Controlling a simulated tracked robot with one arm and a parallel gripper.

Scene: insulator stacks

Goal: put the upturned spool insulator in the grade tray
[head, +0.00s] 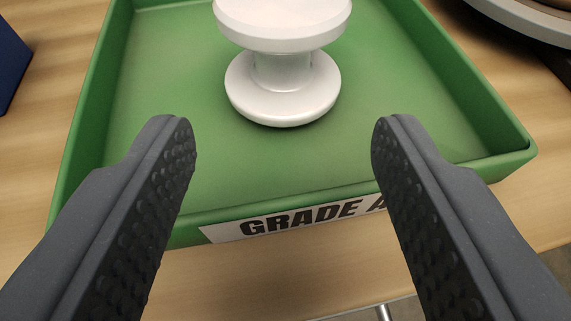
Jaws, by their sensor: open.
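A white glossy spool insulator (282,85) stands inside the green grade tray (150,214), near the middle of its floor. Its wider flange is at the top and is cut off by the upper picture edge; a narrow neck joins it to a smaller lower flange resting on the tray floor. The tray's front wall carries a white label reading "GRADE A", partly hidden by my right finger. My gripper (283,135) is open and empty. Its two dark fingers are wide apart, on the near side of the spool, and do not touch it.
The tray stands on a light wooden table (270,275), with its front edge at lower right. A blue object (8,60) is at the far left. A grey round rim (525,18) shows at the top right. The tray floor around the spool is clear.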

